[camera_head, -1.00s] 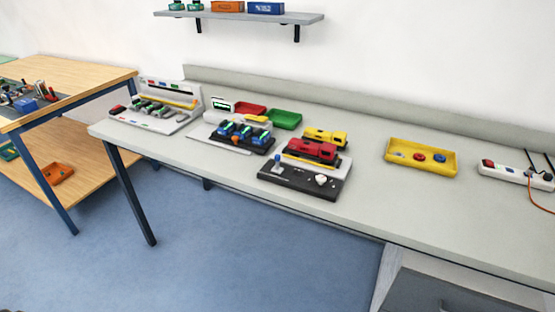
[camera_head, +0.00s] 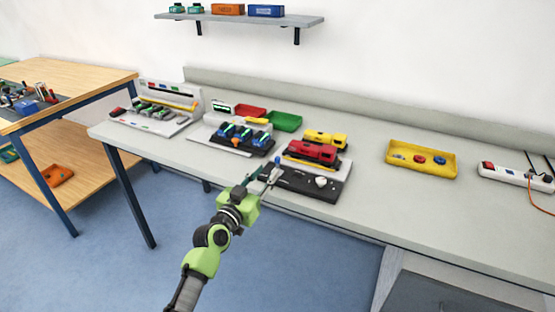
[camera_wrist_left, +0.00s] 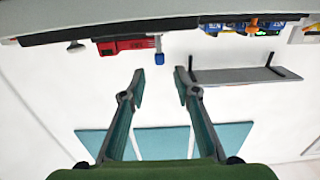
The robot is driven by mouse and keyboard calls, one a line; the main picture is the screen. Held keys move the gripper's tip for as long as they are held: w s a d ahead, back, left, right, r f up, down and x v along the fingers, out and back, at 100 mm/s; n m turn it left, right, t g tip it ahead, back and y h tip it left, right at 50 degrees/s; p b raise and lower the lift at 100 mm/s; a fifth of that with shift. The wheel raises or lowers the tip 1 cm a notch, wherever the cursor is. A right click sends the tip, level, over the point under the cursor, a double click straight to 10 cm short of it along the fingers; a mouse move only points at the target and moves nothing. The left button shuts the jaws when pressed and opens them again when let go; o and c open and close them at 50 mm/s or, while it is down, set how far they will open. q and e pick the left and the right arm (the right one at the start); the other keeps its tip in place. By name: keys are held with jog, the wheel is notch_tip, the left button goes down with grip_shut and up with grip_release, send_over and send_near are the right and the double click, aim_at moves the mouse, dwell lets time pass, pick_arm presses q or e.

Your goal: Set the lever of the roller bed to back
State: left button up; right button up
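A black-fronted unit (camera_head: 313,190) near the front edge of the bench carries a blue-tipped lever (camera_head: 277,159) at its left and a white knob (camera_head: 321,182). I take it for the roller bed; no label is readable. The lever's tilt is too small to tell. My left gripper (camera_head: 264,173) is just in front of the lever, open and empty. In the left wrist view, the gripper (camera_wrist_left: 159,80) has its fingers apart, and the lever's blue tip (camera_wrist_left: 159,59) shows beyond the gap, apart from both fingertips. My right gripper is not in view.
A red vehicle (camera_head: 312,153) and a yellow one (camera_head: 326,139) stand behind the black front. To the left is a unit with several blue parts and an orange knob (camera_head: 236,142). A yellow tray (camera_head: 421,171) lies right; the bench between is clear.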

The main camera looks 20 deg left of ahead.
aim_at(276, 161)
pick_arm(q)
jog(key=w, duration=0.8)
jog(key=shift+w+d, duration=0.15)
jog(key=shift+w, duration=0.15)
grip_shut()
